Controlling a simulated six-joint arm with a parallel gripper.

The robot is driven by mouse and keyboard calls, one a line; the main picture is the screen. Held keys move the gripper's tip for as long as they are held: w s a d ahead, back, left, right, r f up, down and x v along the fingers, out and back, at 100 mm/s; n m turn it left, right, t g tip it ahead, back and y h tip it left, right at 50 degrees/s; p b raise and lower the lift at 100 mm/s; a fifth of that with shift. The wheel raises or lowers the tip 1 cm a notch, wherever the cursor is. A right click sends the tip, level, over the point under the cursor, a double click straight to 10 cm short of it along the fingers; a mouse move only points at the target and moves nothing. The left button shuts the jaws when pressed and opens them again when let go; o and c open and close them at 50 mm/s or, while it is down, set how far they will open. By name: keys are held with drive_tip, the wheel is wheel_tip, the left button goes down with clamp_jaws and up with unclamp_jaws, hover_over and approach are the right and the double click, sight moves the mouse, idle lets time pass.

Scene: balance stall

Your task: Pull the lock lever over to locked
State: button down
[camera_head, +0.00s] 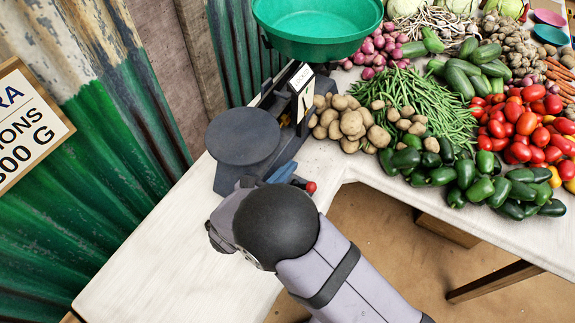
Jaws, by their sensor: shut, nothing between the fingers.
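A dark balance scale (286,152) stands on the white counter, with a flat round dark plate (242,136) on its left and a green pan (318,28) at the back. An upright label plate on it (302,79) appears to read "LOCKED". A red knob (311,187), which looks like the lock lever's tip, shows at the scale's near right edge. The rest of the lever is hidden. My gripper (283,173) is low at the scale's near side, just left of the knob, largely hidden by my wrist. It is shut and empty; I cannot tell whether it touches the lever.
Potatoes (350,122), green beans (423,104), green peppers (470,182) and tomatoes (524,128) crowd the counter to the right. The near-left counter (170,262) is clear. A corrugated wall (95,150) with a sign (28,122) stands at left.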

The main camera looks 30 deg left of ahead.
drive_tip(key=shift+s+a+r+p, duration=0.15)
drive_tip(key=shift+s+r+p, duration=0.25)
drive_tip(key=shift+s, duration=0.35)
drive_tip(key=shift+s+a+r+p, duration=0.15)
drive_tip(key=shift+s+r+p, duration=0.15)
drive_tip(key=shift+s+r, duration=0.35)
drive_tip(key=shift+s+a+r+p, duration=0.15)
drive_tip(key=shift+s+r+p, duration=0.2)
drive_tip(key=shift+s, duration=0.5)
drive_tip(key=w+d+r+m+g+h, duration=0.1)
drive_tip(key=w+d+m+g+h, duration=0.15)
drive_tip(key=d+m, duration=0.45)
drive_tip(key=w+d+r+m+g+h+p, duration=0.1)
drive_tip(key=w+d+m+g+h, duration=0.15)
drive_tip(key=d, duration=0.75)
drive_tip(key=w+d+m+g+h, duration=0.25)
drive_tip(key=d+m+g, duration=0.2)
drive_tip(key=d, duration=0.45)
drive_tip(key=s+d+r+m+g+y, duration=0.1)
drive_tip(key=s+d+m, duration=0.4)
drive_tip(key=m, duration=0.6)
drive_tip(key=s+d+r+m+g+y+p, duration=0.1)
drive_tip(key=s+d+m+g+y, duration=0.3)
drive_tip(key=d+m, duration=0.5)
drive_tip(key=shift+s+d+r+m+y, duration=0.2)
drive_tip(key=shift+s+r+m+y, duration=0.55)
drive_tip(key=shift+s+m+y, duration=0.4)
drive_tip(key=shift+w+f, duration=0.1)
drive_tip(key=shift+w, duration=0.1)
